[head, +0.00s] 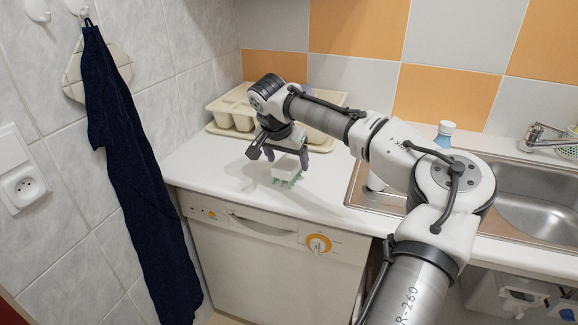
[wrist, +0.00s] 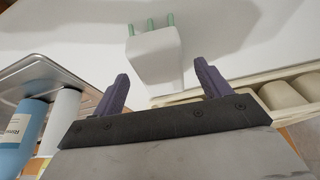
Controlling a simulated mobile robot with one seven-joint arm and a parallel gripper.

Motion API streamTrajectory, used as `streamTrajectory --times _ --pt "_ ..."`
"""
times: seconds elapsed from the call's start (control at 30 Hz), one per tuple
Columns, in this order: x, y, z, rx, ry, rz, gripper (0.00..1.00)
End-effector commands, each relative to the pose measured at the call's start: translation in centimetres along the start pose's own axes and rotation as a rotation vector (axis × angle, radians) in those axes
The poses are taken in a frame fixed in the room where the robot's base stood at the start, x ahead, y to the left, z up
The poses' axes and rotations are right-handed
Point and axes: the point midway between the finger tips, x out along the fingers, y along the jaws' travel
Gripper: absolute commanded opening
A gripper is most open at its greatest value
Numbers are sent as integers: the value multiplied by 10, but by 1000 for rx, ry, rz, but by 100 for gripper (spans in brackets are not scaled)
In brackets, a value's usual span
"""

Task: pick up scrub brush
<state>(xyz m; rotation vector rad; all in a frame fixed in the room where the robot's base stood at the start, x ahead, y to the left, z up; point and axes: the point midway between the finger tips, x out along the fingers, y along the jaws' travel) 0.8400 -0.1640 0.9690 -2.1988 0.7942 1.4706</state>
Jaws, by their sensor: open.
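The scrub brush (head: 286,170) has a white block body and green bristles. In the head view it is on the white counter near the front edge, bristles toward the counter. It also shows in the wrist view (wrist: 155,54), just beyond my fingertips and roughly between their lines. My gripper (head: 289,157) is open with its purple fingers pointing down at the brush. In the wrist view the two fingers of my gripper (wrist: 162,72) stand wide apart with nothing clamped between them. Whether a finger touches the brush, I cannot tell.
A cream tray (head: 232,113) with compartments is behind my gripper. A dark towel (head: 125,150) hangs at the left wall. Counter (head: 215,170) left of the brush is clear.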

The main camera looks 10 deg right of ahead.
Motion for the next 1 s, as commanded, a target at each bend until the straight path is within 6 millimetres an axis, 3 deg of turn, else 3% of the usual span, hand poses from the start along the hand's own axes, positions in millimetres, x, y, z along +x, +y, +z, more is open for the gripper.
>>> streamTrajectory --times 0.2,0.43,0.8,1.0 --pt "22 -1 0 -1 1 0 76" --pt "24 -1 0 0 1 -1 76" --pt "24 -1 0 -1 1 -1 29" --pt "23 -1 0 0 1 -1 27"
